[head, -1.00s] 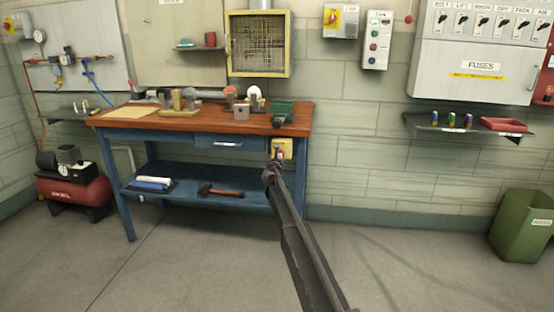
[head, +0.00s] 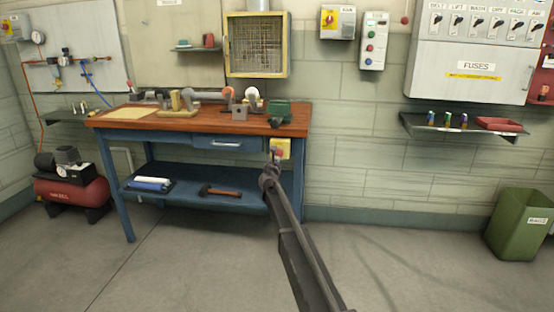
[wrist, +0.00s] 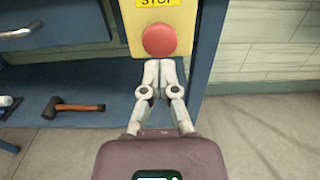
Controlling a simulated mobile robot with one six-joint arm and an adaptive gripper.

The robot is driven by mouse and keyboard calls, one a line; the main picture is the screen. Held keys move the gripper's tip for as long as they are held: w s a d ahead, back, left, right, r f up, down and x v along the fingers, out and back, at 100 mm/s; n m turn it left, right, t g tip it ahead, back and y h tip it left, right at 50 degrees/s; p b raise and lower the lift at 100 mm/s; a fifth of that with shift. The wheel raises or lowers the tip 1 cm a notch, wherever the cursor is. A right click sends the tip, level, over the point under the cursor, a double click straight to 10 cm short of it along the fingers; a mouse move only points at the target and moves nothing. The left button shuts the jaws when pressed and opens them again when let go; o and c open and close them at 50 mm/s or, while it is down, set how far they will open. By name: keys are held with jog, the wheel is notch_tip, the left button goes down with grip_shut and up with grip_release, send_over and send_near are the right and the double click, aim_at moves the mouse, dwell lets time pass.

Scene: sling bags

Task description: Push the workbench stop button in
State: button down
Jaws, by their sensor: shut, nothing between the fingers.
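The stop button is a round red button (wrist: 159,40) on a yellow box labelled STOP (wrist: 188,15), fixed at the workbench's right front leg. In the head view the yellow box (head: 284,145) shows below the right end of the workbench top (head: 190,122). My gripper (wrist: 160,64) is shut and empty.
A blue drawer (head: 229,143) is left of the box. A hammer (head: 220,191) lies on the lower shelf (head: 180,200). A green vise (head: 280,112) stands on the bench top above the box. The floor to the right is clear up to a green bin (head: 517,225).

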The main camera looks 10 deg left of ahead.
jog(key=s, duration=1)
jog(key=shift+a, duration=0.2)
jog(key=s+d+f+m+g+h, duration=0.2)
jog(key=s+d+f+m+g, duration=0.1)
jog(key=s+d+m, duration=0.5)
jog(key=s+d+f+m+g+h, duration=0.2)
jog(key=s+d+f+m+g, duration=0.15)
jog(key=d+m, duration=0.45)
jog(key=s+d+f+m+g+h, duration=0.2)
jog(key=s+d+f+m, duration=0.4)
jog(key=d, duration=0.5)
jog(key=s+d+f+m+g+y, duration=0.1)
jog(key=s+f+m+g+y, duration=0.3)
jog(key=s, duration=0.6)
jog(key=s+d+r+m+g, duration=0.1)
jog(key=s+d+m+g, duration=0.1)
jog(key=s+m, duration=0.5)
jog(key=s+d+f+m+g+y, duration=0.1)
jog(key=s+f+m+g+y, duration=0.2)
jog(key=s, duration=0.9)
notch_tip(320, 180, up, 32)
jog(key=p, duration=3.2)
jog(key=shift+d+r, duration=0.15)
jog(key=shift+d, duration=0.05)
